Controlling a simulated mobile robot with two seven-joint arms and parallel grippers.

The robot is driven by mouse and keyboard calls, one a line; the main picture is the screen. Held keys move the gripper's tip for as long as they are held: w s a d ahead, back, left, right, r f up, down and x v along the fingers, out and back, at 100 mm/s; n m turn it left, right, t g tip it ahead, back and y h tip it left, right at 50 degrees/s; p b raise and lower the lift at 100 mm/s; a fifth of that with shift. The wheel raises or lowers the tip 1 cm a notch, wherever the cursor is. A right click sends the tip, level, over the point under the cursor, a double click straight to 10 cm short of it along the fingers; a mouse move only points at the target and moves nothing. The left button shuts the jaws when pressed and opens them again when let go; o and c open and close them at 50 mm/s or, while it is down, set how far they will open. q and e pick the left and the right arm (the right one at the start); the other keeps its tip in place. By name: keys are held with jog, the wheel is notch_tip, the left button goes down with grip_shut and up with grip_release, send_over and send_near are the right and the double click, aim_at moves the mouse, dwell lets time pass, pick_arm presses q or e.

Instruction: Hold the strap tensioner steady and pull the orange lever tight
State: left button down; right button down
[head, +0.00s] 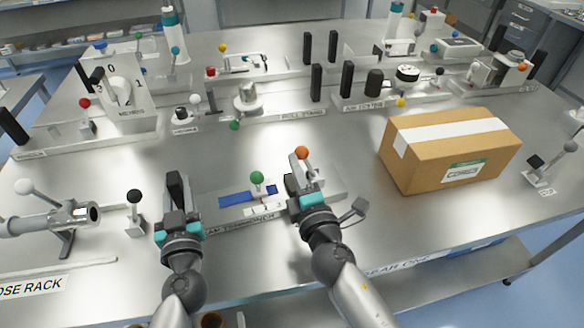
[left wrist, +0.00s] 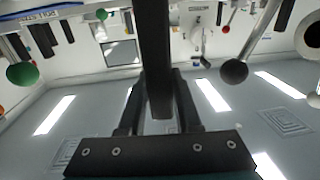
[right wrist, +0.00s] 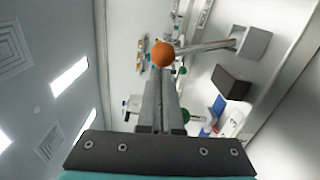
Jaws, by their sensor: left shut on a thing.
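The strap tensioner (head: 337,184) is a low grey unit on the bench's front middle, with a blue strip on top. My left gripper (head: 176,184) is shut on an upright black bar at the unit's left end; the bar (left wrist: 154,45) fills the gap between the fingers in the left wrist view. The orange lever's ball (head: 301,153) stands at the right part of the unit. My right gripper (head: 297,177) is at this lever.
A green-ball knob (head: 257,177) stands between my grippers. A cardboard box (head: 450,155) lies to the right. A black-ball lever (head: 134,197) and a grey tube fixture (head: 60,217) are close on the left. Labelled fixtures with posts fill the back; bare bench lies between.

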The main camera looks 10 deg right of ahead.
pick_arm(q)
jog(key=shift+s+f, duration=0.2)
jog(key=shift+f, duration=0.4)
pick_arm(e)
jog(key=shift+w+d+r+m, duration=0.1)
jog(key=shift+d+r+m, duration=0.15)
jog(key=shift+d+m, duration=0.35)
jog(key=shift+w+d+r+m, duration=0.1)
jog(key=shift+d+r+m, duration=0.15)
jog(key=shift+d+m, duration=0.3)
jog(key=shift+w+d+r+m, duration=0.1)
jog(key=shift+d+r+m, duration=0.05)
jog(key=shift+d+m, duration=1.15)
jog(key=shift+w+d+r+m, duration=0.1)
jog(key=shift+d+m, duration=0.75)
jog(key=shift+d, duration=0.7)
jog(key=s+a+r, duration=0.1)
jog(key=s, duration=0.4)
jog(key=s+a+r, duration=0.1)
jog(key=s+a, duration=0.1)
jog(key=s, duration=0.4)
jog(key=shift+s+r, duration=0.15)
jog(key=shift+r, duration=0.1)
pick_arm(q)
jog(key=shift+w+r+p, duration=0.1)
jog(key=shift+r+p, duration=0.2)
jog(key=shift+p, duration=0.35)
pick_arm(e)
jog(key=shift+r, duration=0.65)
